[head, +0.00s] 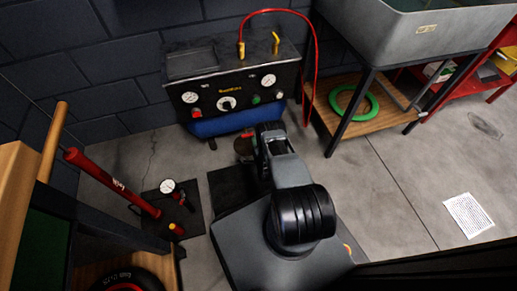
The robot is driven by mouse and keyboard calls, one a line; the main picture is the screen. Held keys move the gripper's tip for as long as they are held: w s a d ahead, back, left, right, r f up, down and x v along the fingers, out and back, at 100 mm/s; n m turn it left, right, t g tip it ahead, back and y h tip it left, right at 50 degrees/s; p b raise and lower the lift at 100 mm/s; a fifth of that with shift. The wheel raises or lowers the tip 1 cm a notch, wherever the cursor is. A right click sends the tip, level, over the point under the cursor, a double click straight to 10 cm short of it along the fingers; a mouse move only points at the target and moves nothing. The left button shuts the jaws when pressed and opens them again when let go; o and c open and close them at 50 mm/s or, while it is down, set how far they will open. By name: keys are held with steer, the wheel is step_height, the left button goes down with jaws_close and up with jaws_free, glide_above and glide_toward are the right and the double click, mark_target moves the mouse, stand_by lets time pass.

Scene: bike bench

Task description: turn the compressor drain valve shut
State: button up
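The compressor (232,84) stands against the dark block wall, with a dark control panel and a blue tank (222,126) below. The panel carries two gauges, a central knob (227,103), and red and green buttons. Two yellow-handled fittings stand on top, the left one (241,49) and the right one (276,43). My arm reaches to the low front of the tank and covers part of it. Small reddish and green parts (244,144) show beside my arm; I cannot tell what they are. I cannot make out the drain valve or my gripper's fingers.
A red hose (315,60) loops down at the compressor's right. A grey basin table (410,30) stands right, with a green ring (354,103) on its lower shelf. A red floor pump (110,182) stands left. Paper (468,215) lies on open floor at right.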

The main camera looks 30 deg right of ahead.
steer(key=s, duration=0.2)
steer(key=s+a+p, duration=0.1)
steer(key=s, duration=0.2)
steer(key=shift+s, duration=0.25)
steer(key=shift+s+a, duration=0.1)
stand_by(0.3)
